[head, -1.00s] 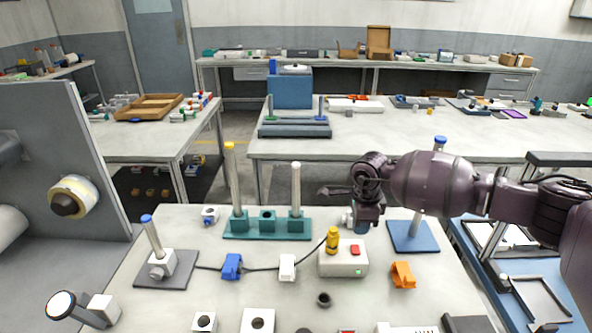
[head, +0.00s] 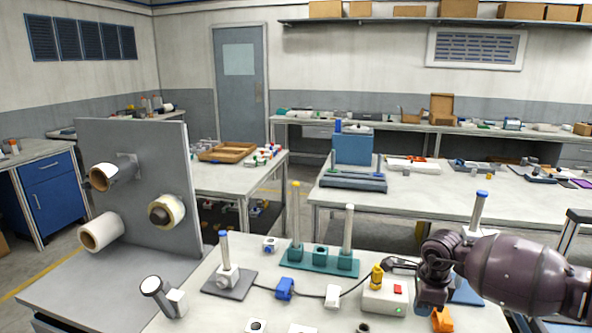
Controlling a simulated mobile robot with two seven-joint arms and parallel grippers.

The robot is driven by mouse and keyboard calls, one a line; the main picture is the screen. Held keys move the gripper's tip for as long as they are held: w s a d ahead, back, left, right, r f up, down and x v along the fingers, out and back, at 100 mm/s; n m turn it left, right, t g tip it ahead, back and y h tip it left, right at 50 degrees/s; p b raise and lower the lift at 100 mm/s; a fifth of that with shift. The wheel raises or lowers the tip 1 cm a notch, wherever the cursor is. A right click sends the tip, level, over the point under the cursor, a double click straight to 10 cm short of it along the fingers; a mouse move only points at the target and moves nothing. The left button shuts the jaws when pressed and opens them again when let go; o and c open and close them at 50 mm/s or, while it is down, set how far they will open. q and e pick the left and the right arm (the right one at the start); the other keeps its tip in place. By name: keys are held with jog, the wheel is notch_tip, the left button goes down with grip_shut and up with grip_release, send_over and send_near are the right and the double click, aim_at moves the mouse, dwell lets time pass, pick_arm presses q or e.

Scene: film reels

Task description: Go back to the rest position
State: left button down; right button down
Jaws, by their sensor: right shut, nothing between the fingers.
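My right arm comes in from the right edge. Its gripper (head: 431,297) points down over the right part of the front workbench (head: 215,312). It is shut and empty, just right of a white box (head: 385,298) with a red button and a yellow knob (head: 377,277). An orange clip (head: 441,320) lies just below it in the picture. I cannot tell the height of the gripper above the bench. My left gripper is not in view.
A teal base with posts (head: 320,260) stands left of the white box. A grey upright panel (head: 130,205) with rolls stands at the left. A second table (head: 420,205) is behind.

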jog(key=w+a+r+m+t+y, duration=0.1)
jog(key=a+r+m+t+y, duration=0.4)
jog(key=a+r+m+y, duration=0.35)
jog(key=a+r+m+t+y, duration=0.5)
jog(key=a+r+m+y, duration=0.15)
jog(key=a+m, duration=0.45)
jog(key=s+d+f+m+t+h, duration=0.3)
jog(key=d+f+m+h, duration=0.3)
jog(key=m, duration=0.5)
jog(key=s+d+f+m+t+h, duration=0.35)
jog(key=f+m, duration=0.45)
jog(key=m, duration=0.3)
jog(key=s+d+f+m+g+h, duration=0.2)
jog(key=s+d+f+m+h, duration=0.1)
jog(key=s+f, duration=0.6)
jog(key=s+d+f+m+g+h, duration=0.3)
jog(key=s+d+f+m, duration=0.2)
jog(key=s, duration=0.9)
notch_tip(320, 180, down, 4)
jog(key=shift+d+r, duration=0.1)
jog(key=shift+d, duration=0.3)
jog(key=shift+s, duration=0.1)
